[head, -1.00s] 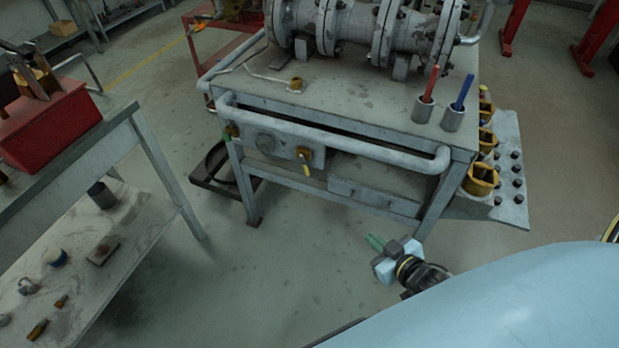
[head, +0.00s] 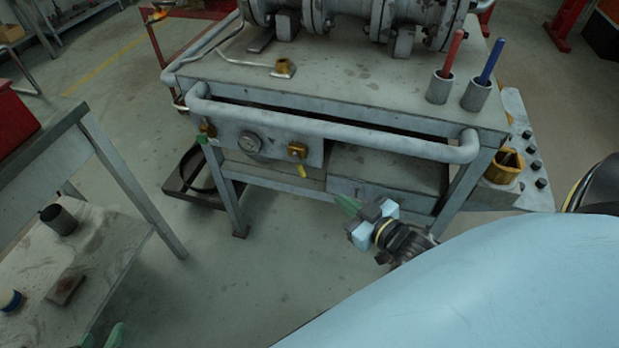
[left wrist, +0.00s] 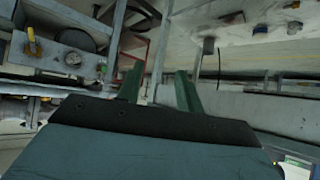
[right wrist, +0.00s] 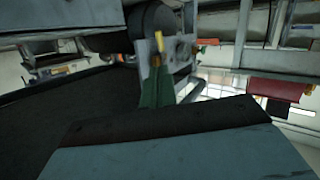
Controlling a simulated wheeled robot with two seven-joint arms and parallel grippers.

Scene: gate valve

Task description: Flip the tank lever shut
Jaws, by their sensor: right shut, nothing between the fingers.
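A valve with a yellow lever (head: 302,170) sits on the front panel of the steel cart, right of a round gauge (head: 251,143). The lever hangs down, slightly tilted. A second valve with a green handle (head: 203,138) is at the panel's left end. The pictures do not label which is the tank lever. My right gripper (head: 345,205) is shut and empty, below and right of the yellow lever, apart from it in the head view. In the right wrist view a yellow lever (right wrist: 159,46) shows just beyond its fingertips (right wrist: 156,72). My left gripper (left wrist: 158,80) is open and empty; its fingertips (head: 101,337) show low at left.
A grey pipe rail (head: 330,130) runs along the cart's front, above the panel. Two cups with a red (head: 453,50) and a blue rod (head: 491,62) stand on the cart. A workbench (head: 85,235) stands at left. The floor between is clear.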

